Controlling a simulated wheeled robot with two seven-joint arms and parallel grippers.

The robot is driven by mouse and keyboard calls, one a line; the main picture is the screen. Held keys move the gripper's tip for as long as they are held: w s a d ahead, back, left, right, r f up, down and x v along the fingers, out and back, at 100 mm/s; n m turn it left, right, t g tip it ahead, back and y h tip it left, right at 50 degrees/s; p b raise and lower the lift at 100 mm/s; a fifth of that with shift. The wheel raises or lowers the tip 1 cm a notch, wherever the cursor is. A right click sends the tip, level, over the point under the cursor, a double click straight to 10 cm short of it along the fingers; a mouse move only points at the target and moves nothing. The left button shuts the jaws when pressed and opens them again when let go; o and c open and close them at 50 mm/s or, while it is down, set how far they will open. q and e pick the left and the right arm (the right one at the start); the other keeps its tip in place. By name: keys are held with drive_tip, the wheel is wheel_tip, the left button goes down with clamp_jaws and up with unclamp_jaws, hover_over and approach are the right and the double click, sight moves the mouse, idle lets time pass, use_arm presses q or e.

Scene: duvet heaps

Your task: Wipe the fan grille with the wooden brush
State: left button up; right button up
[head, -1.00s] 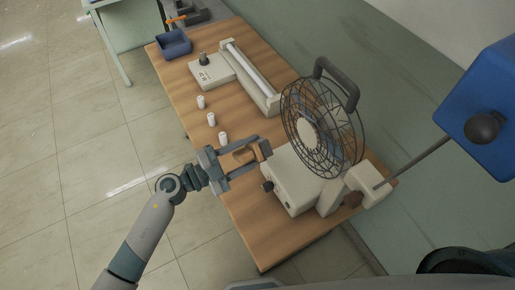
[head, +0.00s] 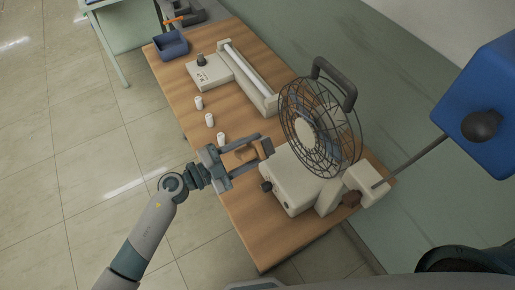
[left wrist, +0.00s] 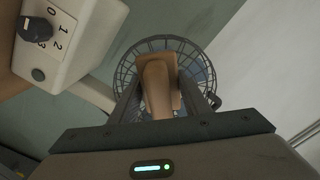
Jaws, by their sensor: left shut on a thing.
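The fan with its round wire grille (head: 320,128) and dark top handle stands on a white base (head: 292,180) at the right end of the table. My left gripper (head: 262,151) is shut on the wooden brush (head: 246,153), just left of the grille. In the left wrist view the brush (left wrist: 157,88) sits between the fingers, its block end in front of the grille (left wrist: 198,55). Whether it touches the wires I cannot tell. My right gripper is not in view.
Several small white cylinders (head: 209,120) stand along the table's (head: 232,192) left edge. A white device with a long bar (head: 245,70) and a blue tray (head: 171,45) lie farther back. A control box with a numbered knob (left wrist: 35,28) shows in the wrist view.

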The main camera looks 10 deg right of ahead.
use_arm(q)
drive_tip(key=shift+w+d+r, duration=0.25)
drive_tip(key=shift+w+d, duration=0.1)
drive_tip(key=shift+d, duration=0.5)
drive_tip(key=shift+w+d+r, duration=0.2)
drive_tip(key=shift+w+d, duration=0.2)
drive_tip(key=shift+d, duration=0.5)
drive_tip(key=shift+w+d+r, duration=0.25)
drive_tip(key=shift+w+d, duration=0.1)
drive_tip(key=shift+d, duration=0.5)
drive_tip(key=shift+x, duration=1.1)
drive_tip(key=shift+s, duration=0.1)
drive_tip(key=s, duration=0.1)
drive_tip(key=s+d, duration=0.1)
drive_tip(key=s, duration=0.1)
drive_tip(key=shift+s+d, duration=0.15)
drive_tip(key=shift+s, duration=0.15)
drive_tip(key=shift+d, duration=0.1)
drive_tip(key=shift+w, duration=0.1)
drive_tip(key=shift+w+a, duration=0.45)
drive_tip(key=shift+w, duration=0.4)
drive_tip(key=shift+w+a, duration=0.4)
drive_tip(key=shift+w, duration=0.5)
